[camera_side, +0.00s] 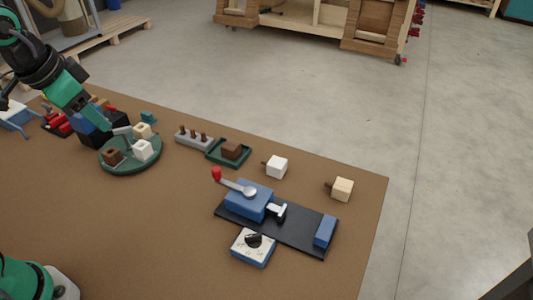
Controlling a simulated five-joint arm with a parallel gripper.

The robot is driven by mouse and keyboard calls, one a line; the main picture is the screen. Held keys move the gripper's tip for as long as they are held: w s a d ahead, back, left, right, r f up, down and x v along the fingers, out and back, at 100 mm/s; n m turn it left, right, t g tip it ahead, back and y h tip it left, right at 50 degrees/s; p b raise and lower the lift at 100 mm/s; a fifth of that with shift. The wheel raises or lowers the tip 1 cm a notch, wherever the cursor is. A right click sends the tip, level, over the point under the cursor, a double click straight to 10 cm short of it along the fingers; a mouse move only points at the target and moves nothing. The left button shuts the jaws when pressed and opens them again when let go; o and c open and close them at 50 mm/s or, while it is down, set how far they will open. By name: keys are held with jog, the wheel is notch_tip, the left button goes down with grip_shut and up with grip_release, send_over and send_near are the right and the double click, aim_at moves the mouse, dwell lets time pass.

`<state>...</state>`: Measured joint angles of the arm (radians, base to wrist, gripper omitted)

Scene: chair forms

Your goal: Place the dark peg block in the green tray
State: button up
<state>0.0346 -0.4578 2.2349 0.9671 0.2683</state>
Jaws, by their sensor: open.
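The green tray (213,155) is a small rectangular tray near the middle of the table. A dark brown block (232,149) sits in it; I cannot make out its peg clearly. My gripper (121,131) is at the left, over the far part of a round green plate (128,168), well to the left of the tray. It is open, and I see nothing held in it. Its fingertips are small and partly merge with the things behind.
The round plate carries a brown block, a tan block and a white block. A grey rack with dark pegs (194,140) stands left of the tray. A white peg block (276,168) and a tan one (342,189) lie right. A blue vise (248,200) stands in front.

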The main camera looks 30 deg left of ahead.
jog(key=s+a+f+n+t, duration=0.1)
jog(key=s+f+n, duration=0.2)
jog(key=s, duration=0.3)
jog(key=shift+s, duration=0.4)
jog(key=shift+f, duration=0.1)
dwell(0.7)
